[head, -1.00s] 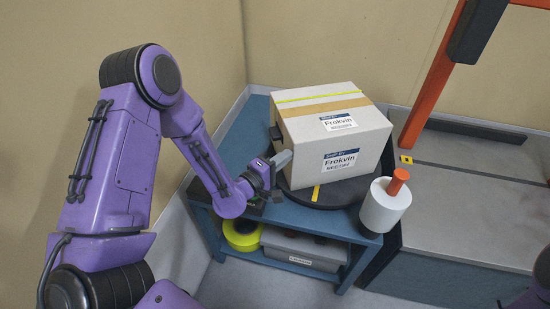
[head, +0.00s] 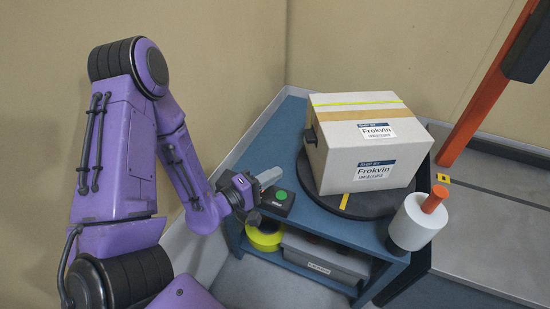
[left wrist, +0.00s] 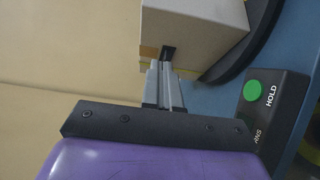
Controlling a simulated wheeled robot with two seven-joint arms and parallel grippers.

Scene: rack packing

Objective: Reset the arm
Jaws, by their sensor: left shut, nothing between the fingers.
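My left arm (head: 115,165) comes in from the left in the head view. My left gripper (head: 270,175) is shut and empty, above the table's left part, left of the cardboard box and apart from it in the head view. Its closed fingers (left wrist: 165,85) show in the left wrist view, with the box (left wrist: 205,30) beyond them. The box (head: 345,160), labelled Frokvin, sits on a dark round turntable (head: 400,203). My right gripper is not in view.
A black button box with a green button (head: 281,196) lies near the gripper on the blue table (head: 345,232). A white roll with an orange handle (head: 412,226) stands at the front right. Below are yellow tape (head: 264,238) and a grey bin (head: 325,262). An orange post (head: 485,85) rises at right.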

